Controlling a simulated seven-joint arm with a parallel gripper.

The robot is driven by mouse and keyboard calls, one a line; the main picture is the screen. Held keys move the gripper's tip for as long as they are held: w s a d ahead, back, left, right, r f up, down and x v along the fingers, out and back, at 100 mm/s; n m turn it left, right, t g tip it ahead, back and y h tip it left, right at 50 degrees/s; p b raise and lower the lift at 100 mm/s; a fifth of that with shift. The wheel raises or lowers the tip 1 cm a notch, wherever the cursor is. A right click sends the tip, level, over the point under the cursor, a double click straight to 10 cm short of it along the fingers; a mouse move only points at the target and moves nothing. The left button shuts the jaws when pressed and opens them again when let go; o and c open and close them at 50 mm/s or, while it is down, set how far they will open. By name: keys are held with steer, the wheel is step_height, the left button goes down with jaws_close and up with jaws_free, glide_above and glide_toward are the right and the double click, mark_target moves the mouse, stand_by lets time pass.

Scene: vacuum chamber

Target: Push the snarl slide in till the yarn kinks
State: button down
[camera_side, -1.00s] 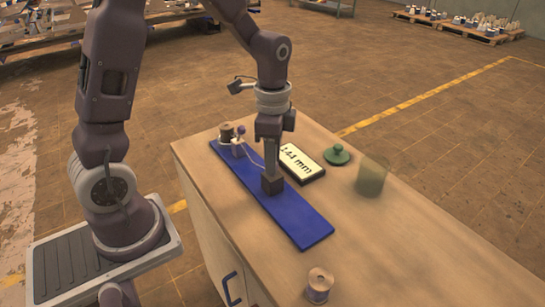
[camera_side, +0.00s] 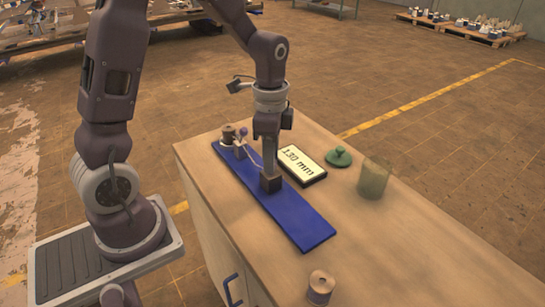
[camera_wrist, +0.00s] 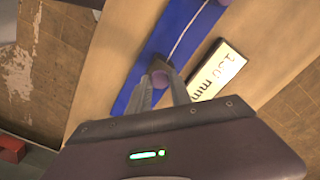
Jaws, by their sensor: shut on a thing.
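The snarl slide is a small dark block (camera_side: 270,184) on a long blue base (camera_side: 305,228). My gripper (camera_side: 268,166) comes down from above and is shut on the slide's top. In the wrist view the fingers (camera_wrist: 160,84) close around a purple knob on the dark block (camera_wrist: 157,66). The white yarn (camera_side: 254,157) runs from the far end of the base towards the slide; it also shows as a pale line in the wrist view (camera_wrist: 188,28). Whether it kinks is too small to tell. A spool (camera_side: 229,133) and a purple-topped post (camera_side: 243,136) stand at the far end.
A green lidded thing (camera_side: 339,157) and a translucent greenish cylinder (camera_side: 373,179) stand to the right of the display. Another spool (camera_side: 320,286) stands near the front. The bench top (camera_side: 420,250) is clear at right.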

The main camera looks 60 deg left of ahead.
steer(key=c, duration=1.2)
jaws_free()
step_height(320, 180, up, 6)
steer(key=shift+r, duration=0.7)
steer(key=s+d+r+n+t, duration=0.2)
steer(key=s+n, duration=0.1)
steer(key=s, duration=0.2)
steer(key=s+d+r+n+t, duration=0.1)
steer(key=s+d+r+n, duration=0.1)
steer(key=s, duration=0.4)
steer(key=s+d+r+n+t, duration=0.2)
steer(key=s+r+n, duration=0.1)
steer(key=s, duration=0.3)
steer(key=shift+d+r+n+t, duration=0.15)
steer(key=shift+n+t, duration=0.15)
steer(key=shift+n, duration=0.2)
